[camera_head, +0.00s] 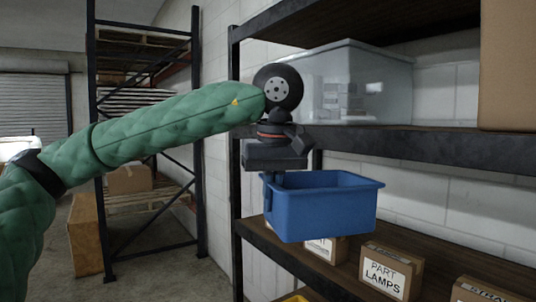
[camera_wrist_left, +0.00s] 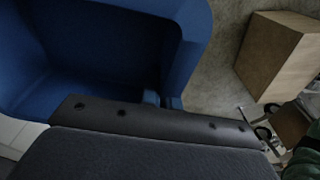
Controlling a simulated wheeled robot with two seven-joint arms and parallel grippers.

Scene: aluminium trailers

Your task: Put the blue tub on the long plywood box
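The blue tub (camera_head: 322,212) hangs upright and seemingly empty in the head view, above the level of the lower shelf's boxes. My left gripper (camera_head: 272,180) is at the tub's left rim, pointing down. In the left wrist view the tub (camera_wrist_left: 85,50) fills the upper left, and the fingertips (camera_wrist_left: 163,100) sit on either side of its rim wall, shut on it. I cannot pick out the long plywood box for certain. A brown box (camera_wrist_left: 280,55) on the floor shows in the left wrist view. My right gripper is not in view.
The lower shelf (camera_head: 275,255) holds several small labelled cartons (camera_head: 392,270). A clear lidded bin (camera_head: 345,85) stands on the shelf above (camera_head: 440,145). A tall brown box (camera_head: 86,235) stands on the floor at left, by a rack (camera_head: 200,150). Bare floor lies between rack and shelves.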

